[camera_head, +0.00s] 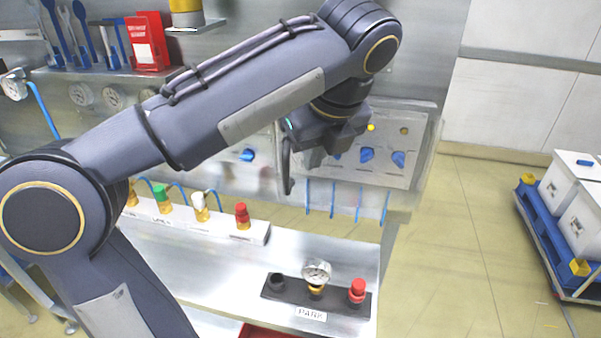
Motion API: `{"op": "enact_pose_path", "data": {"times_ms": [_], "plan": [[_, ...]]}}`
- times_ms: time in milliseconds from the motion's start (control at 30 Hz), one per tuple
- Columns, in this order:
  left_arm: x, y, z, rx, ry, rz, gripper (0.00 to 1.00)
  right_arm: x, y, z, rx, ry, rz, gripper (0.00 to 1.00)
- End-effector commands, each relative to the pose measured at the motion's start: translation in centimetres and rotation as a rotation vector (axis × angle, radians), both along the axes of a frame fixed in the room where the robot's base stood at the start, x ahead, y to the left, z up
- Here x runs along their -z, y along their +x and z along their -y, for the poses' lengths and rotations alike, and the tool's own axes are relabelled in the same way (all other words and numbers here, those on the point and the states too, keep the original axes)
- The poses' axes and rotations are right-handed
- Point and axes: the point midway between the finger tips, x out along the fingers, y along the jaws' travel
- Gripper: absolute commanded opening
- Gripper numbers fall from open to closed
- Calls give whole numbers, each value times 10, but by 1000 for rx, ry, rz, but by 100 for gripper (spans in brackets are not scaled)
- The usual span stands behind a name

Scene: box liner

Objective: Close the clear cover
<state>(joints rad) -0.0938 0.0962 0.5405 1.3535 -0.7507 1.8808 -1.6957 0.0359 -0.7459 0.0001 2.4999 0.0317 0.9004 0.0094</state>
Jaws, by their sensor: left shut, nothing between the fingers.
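A grey wall panel (404,150) with several blue knobs and a yellow button sits behind my left arm. A pale, see-through edge along its right side (431,160) may be the clear cover. I cannot tell its hinge or how far it stands open. My left gripper (290,180) is in front of the panel's left part, with its fingers pointing down, shut and empty. I cannot tell whether it touches the cover. My arm hides much of the panel's upper left. My right gripper is out of view.
A metal bench below holds a white fitting rack (257,233) and a dark block labelled PARK (335,303) with a gauge and red cap. A shelf with a red box (147,42) is upper left. White bins (582,225) stand on a blue cart at right. Floor between is clear.

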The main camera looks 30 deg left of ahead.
Motion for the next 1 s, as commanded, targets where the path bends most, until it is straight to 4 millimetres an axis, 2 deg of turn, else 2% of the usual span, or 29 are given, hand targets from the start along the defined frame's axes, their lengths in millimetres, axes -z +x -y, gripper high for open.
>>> {"op": "enact_pose_path", "data": {"times_ms": [467,700,1000], "plan": [[88,16,-31,-7,-1,-2,0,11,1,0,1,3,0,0],[87,34,-58,-7,-4,-1,0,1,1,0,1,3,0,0],[87,38,-64,-4,-4,1,0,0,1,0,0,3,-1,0]]}}
